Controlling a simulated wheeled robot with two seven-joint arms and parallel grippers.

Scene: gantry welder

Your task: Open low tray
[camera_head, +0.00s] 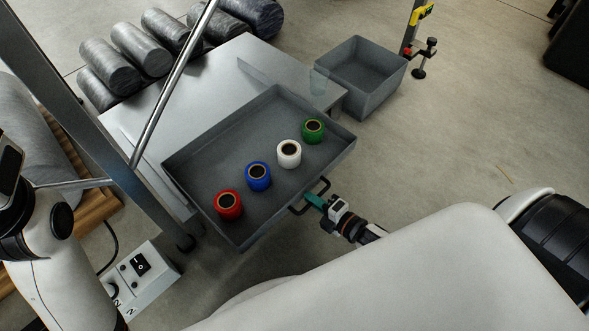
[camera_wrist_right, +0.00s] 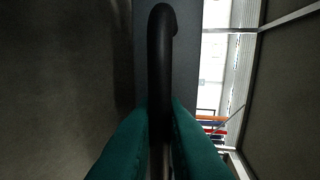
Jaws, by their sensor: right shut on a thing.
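The low tray (camera_head: 190,160) is a shallow grey drawer that stands out from under the metal table top. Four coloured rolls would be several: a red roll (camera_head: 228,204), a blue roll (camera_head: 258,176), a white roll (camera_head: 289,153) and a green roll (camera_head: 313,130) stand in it. Its black handle (camera_head: 322,187) is on the front face. My right gripper (camera_head: 310,201) has its green fingers shut on the handle. In the right wrist view the handle bar (camera_wrist_right: 160,60) runs between both fingers (camera_wrist_right: 160,125). My left arm shows at the left edge, but its gripper fingers are not visible.
A grey bin (camera_head: 362,75) stands on the floor behind the tray. Dark cylinders (camera_head: 160,50) lie at the back left. A metal post and rod stand left of the tray. A white switch box (camera_head: 140,270) is at the lower left.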

